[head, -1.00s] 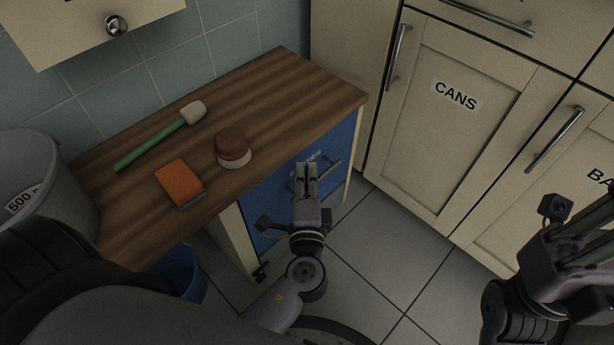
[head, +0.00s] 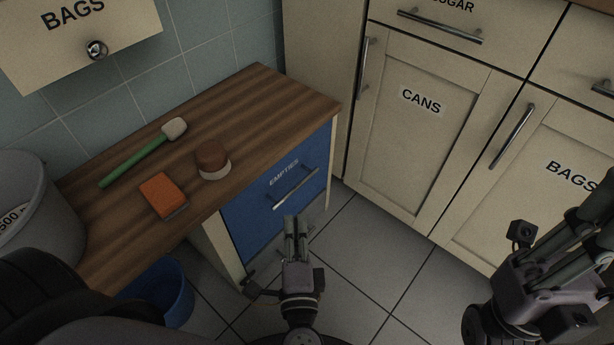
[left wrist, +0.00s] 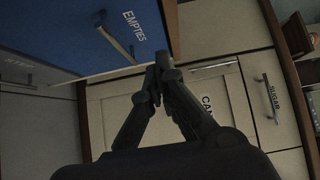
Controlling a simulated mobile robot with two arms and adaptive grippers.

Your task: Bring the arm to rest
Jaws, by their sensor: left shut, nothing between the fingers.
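My left gripper (head: 292,220) is shut and empty, low in the middle of the head view. It is in front of and below the handle of the blue EMPTIES drawer (head: 256,204), apart from it in the picture. In the left wrist view its fingertips (left wrist: 162,66) meet, with the EMPTIES drawer (left wrist: 95,28) above left and the CANS door (left wrist: 115,115) behind. My right gripper is at the right edge of the head view. Its fingers run out of the picture, so their tips are hidden.
On the wooden counter (head: 240,120) lie a green-handled tool with a pale head (head: 145,152), an orange block (head: 162,195) and a round brown-topped brush (head: 212,160). A grey bucket (head: 40,215) stands left. A blue bin (head: 165,292) is below. Cream cabinets (head: 410,150) stand right.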

